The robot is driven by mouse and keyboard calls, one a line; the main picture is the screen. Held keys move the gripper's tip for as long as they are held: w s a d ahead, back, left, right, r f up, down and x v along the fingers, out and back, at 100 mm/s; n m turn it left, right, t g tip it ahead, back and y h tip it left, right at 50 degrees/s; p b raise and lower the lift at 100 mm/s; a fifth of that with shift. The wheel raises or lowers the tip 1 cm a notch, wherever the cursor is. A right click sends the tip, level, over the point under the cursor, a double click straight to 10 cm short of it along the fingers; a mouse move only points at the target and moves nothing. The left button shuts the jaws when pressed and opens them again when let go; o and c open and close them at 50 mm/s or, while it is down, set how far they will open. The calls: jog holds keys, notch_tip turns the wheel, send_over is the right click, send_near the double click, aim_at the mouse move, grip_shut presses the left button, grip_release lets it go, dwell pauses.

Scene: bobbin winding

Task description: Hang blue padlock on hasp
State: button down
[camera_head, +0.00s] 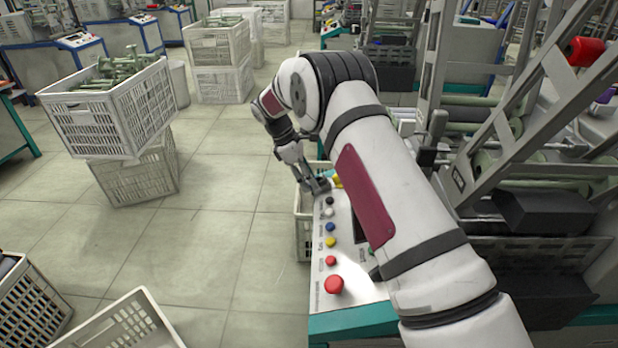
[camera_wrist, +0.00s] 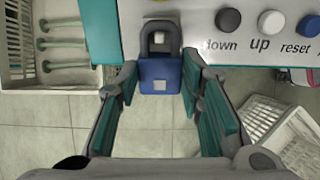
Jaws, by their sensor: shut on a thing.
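The blue padlock (camera_wrist: 160,88) is between the fingers of my gripper (camera_wrist: 160,72) in the wrist view. Its dark grey shackle (camera_wrist: 147,42) points up in the picture and overlaps the edge of the white control panel (camera_wrist: 195,15). A small light piece shows inside the shackle loop; I cannot tell whether it is part of the hasp or whether the shackle is around it. In the head view my gripper (camera_head: 318,186) is at the panel's far left corner, beside a small yellow part (camera_head: 338,182). The padlock cannot be made out there.
The panel carries several buttons, with a red one (camera_head: 334,284) nearest. A white crate (camera_wrist: 50,75) with green bobbins is left of my gripper in the wrist view, and another crate (camera_wrist: 298,140) is lower right. Machine frames (camera_head: 500,110) stand right; open floor (camera_head: 230,235) lies left.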

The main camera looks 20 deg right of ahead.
jog(key=c, duration=1)
grip_release()
jog(key=shift+a, duration=0.1)
